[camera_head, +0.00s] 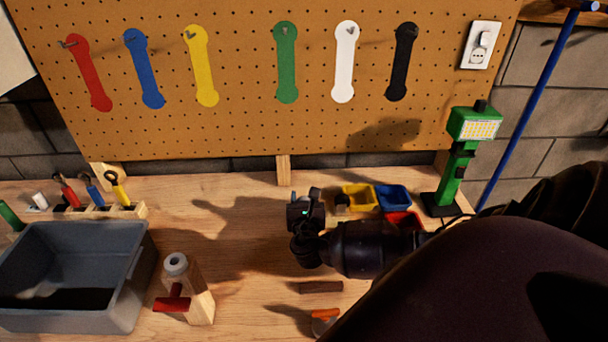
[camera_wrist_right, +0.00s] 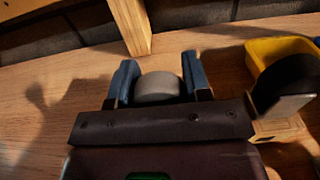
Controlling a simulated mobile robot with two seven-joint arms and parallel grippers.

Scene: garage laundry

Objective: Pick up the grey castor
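The grey castor shows in the right wrist view as a rounded grey wheel (camera_wrist_right: 158,87) between the two blue-grey fingers of my right gripper (camera_wrist_right: 160,78). The wheel fills nearly all the gap, and I cannot tell whether the fingers press on it. Its lower part is hidden by the gripper body. In the head view my right gripper (camera_head: 305,208) is low over the workbench, left of the small bins, and hides most of the castor. My left gripper is not in view.
A black castor (camera_wrist_right: 283,88) stands close right of the gripper, by a yellow bin (camera_head: 360,197). Blue (camera_head: 394,197) and red (camera_head: 402,221) bins and a green lamp (camera_head: 461,155) stand further right. A grey tub (camera_head: 120,290) and a wooden block (camera_head: 200,300) are left.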

